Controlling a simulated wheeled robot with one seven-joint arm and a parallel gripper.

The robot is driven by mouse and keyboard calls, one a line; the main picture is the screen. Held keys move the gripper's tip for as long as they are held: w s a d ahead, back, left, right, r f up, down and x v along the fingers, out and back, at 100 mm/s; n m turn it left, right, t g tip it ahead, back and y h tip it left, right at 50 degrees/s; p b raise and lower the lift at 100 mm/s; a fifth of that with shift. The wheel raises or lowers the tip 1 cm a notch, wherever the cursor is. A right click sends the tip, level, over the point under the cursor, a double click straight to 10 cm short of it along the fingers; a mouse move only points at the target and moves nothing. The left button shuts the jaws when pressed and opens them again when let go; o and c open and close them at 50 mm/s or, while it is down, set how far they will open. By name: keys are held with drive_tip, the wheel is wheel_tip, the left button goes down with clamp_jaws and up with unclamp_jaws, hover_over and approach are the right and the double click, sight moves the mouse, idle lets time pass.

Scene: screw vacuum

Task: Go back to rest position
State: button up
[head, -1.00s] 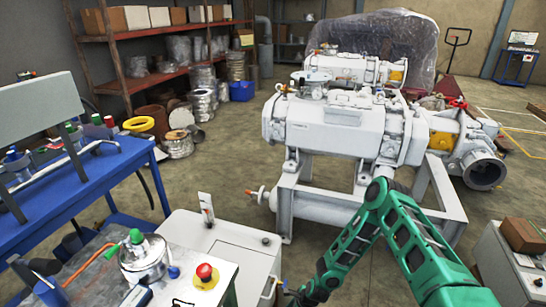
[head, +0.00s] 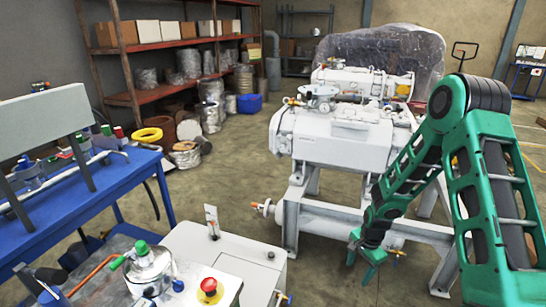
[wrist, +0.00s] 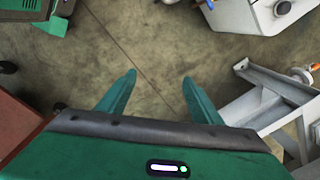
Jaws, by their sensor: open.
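My gripper (head: 361,262) hangs at the end of my green arm, pointing down in front of the vacuum machine's grey frame in the head view. In the wrist view my gripper (wrist: 158,90) shows two green fingers spread wide apart with nothing between them, only bare floor beyond. The arm is bent, with its elbow raised at the right side of the head view. The white screw vacuum machine (head: 335,135) stands on its frame (head: 325,220) behind the gripper. The arm hides the machine's right end.
A white cabinet (head: 235,255) and a steel cart with a red stop button (head: 210,290) stand at the front. A blue workbench (head: 130,175) is on the left. Shelves (head: 150,90) line the back wall. The floor between bench and machine is clear.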

drive_tip(key=s+d+r+n+h, duration=0.1)
drive_tip(key=s+d+r, duration=0.3)
drive_tip(key=r, duration=0.4)
drive_tip(key=s+d+r+n, duration=0.1)
drive_tip(key=s+d+r, duration=0.2)
drive_tip(key=r, duration=0.4)
drive_tip(key=s+d+r+n+h, duration=0.1)
drive_tip(key=s+d+r, duration=0.3)
drive_tip(key=r, duration=0.4)
drive_tip(key=s+r+n, duration=0.1)
drive_tip(key=s+r, duration=0.3)
drive_tip(key=s, duration=0.3)
drive_tip(key=s+r+n+y, duration=0.1)
drive_tip(key=s+r, duration=0.2)
drive_tip(key=s, duration=0.5)
drive_tip(key=s+r+n, duration=0.1)
drive_tip(key=s+r, duration=0.3)
drive_tip(key=s, duration=0.4)
drive_tip(key=shift+s+r+n+g+y, duration=0.15)
drive_tip(key=shift+r+n+g+y, duration=0.15)
drive_tip(key=shift+n+y, duration=0.1)
